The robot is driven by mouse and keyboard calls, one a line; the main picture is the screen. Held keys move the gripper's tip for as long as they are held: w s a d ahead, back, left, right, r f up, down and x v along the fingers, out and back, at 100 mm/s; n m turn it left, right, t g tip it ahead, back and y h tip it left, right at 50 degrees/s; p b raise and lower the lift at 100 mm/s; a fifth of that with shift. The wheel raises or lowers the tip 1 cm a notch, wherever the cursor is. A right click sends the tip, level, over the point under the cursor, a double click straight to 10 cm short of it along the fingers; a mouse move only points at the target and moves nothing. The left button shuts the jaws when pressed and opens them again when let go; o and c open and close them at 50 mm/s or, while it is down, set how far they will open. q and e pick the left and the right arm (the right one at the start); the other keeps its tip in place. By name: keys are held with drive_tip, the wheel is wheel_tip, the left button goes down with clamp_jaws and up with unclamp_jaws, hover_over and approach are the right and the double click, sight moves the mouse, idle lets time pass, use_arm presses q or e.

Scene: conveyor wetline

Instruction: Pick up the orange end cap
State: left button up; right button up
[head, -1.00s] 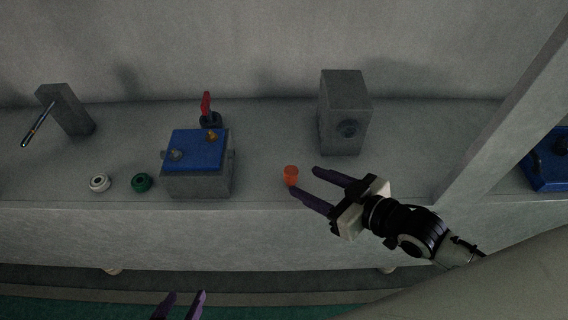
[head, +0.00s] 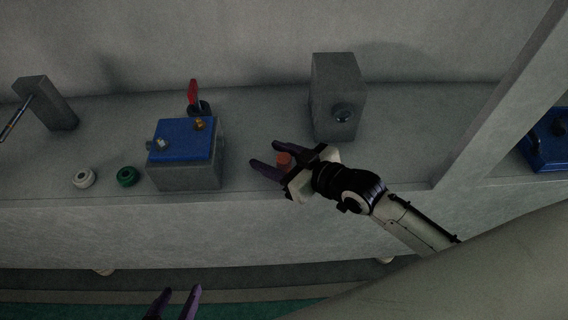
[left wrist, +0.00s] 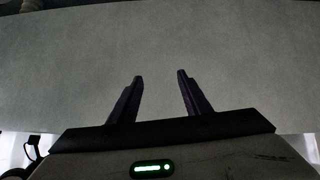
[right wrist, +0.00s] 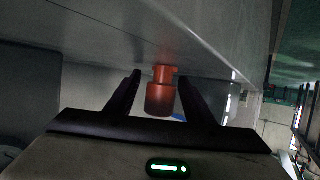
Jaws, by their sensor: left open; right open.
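The orange end cap (head: 283,158) stands on the grey ledge, partly hidden behind my right gripper in the head view. My right gripper (head: 264,168) is open, with its purple fingers on either side of the cap. In the right wrist view the cap (right wrist: 161,92) sits between the two open fingers (right wrist: 158,82), closer to the right finger; I cannot tell whether it touches one. My left gripper (head: 178,292) is open and empty, low at the bottom of the head view, in front of the ledge. In the left wrist view its fingers (left wrist: 160,76) have nothing between them.
A grey block with a blue top (head: 184,140) stands left of the right gripper. A tall grey block (head: 336,97) stands behind it. A green ring (head: 126,177), a white ring (head: 84,178) and a red-handled part (head: 194,97) are further left. A slanted grey post (head: 498,95) rises at right.

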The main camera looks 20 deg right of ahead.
drive_tip(key=c, duration=1.1)
